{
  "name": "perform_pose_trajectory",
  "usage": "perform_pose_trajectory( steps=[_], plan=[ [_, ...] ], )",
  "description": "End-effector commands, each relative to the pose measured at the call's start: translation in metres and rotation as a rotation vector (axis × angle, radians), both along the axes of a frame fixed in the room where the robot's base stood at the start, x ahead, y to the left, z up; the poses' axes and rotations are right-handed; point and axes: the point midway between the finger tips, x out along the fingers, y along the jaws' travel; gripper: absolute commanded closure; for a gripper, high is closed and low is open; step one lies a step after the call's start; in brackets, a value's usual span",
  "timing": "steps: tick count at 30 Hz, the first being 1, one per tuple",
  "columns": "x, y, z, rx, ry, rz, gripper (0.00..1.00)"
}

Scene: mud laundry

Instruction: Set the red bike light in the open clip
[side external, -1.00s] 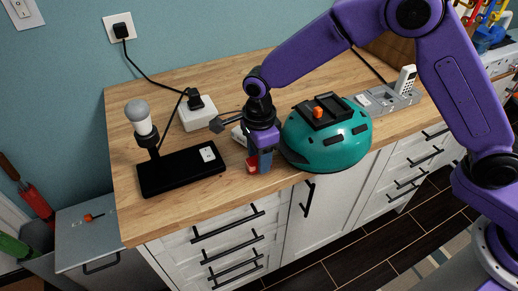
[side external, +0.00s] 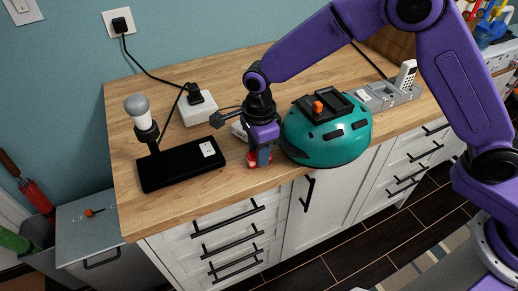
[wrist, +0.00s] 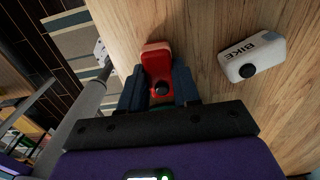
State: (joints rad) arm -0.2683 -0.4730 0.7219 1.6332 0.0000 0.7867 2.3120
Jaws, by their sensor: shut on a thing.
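The red bike light (wrist: 157,58) sits between the two dark blue fingers of my gripper (wrist: 158,88) in the wrist view, with a round black button facing the camera. In the side view my gripper (side external: 260,158) points down at the counter's front edge, shut on the red light (side external: 252,160), which is partly hidden by the fingers. The light is at or very near the wood; I cannot tell whether it touches. A black mount (side external: 329,107) with an orange piece (side external: 318,107) is on top of the teal helmet (side external: 325,141); whether it is the open clip is unclear.
A white light marked BIKE (wrist: 252,55) lies near the gripper, mostly hidden in the side view. The helmet stands close on the right. A black base (side external: 180,166) with a bulb is left, and a white box (side external: 199,109) with a plug is behind. A grey dock (side external: 388,95) stands back right.

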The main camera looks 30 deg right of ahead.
Motion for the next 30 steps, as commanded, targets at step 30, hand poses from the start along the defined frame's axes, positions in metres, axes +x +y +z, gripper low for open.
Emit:
perform_pose_trajectory(
  steps=[30],
  plan=[
    [0.001,0.001,0.048,0.002,-0.002,0.000,0.88]
  ],
)
